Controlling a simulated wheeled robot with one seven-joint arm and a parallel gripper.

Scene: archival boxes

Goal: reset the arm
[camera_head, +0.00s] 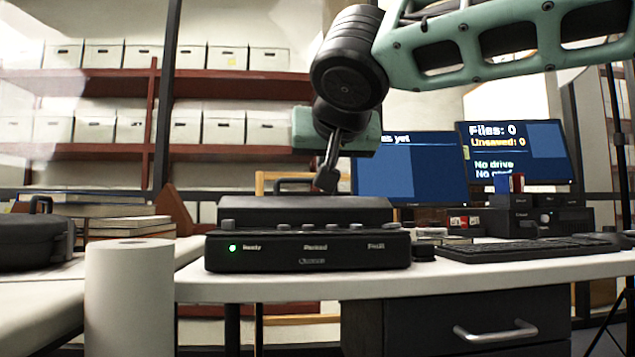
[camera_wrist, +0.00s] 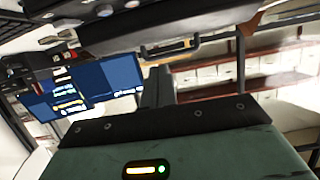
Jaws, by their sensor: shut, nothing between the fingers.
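My gripper (camera_head: 326,181) hangs from my green and black arm, above the back of a black device with its fingers pointing down. It is shut with nothing between the fingers. In the wrist view my green gripper body fills the bottom, and the dark fingers (camera_wrist: 158,88) stick out beyond its black edge. The black device (camera_head: 308,252) sits on the white desk with a green light beside the word "Ready" and a row of knobs on top. A dark handle stands up behind its top, close to my fingertips; I cannot tell whether they touch.
Two monitors (camera_head: 412,170) and a keyboard (camera_head: 525,249) are on the desk to the right. A white paper roll (camera_head: 130,300) stands in front at left, with a black case (camera_head: 38,240) and books behind it. Shelves of white boxes (camera_head: 222,128) line the back wall.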

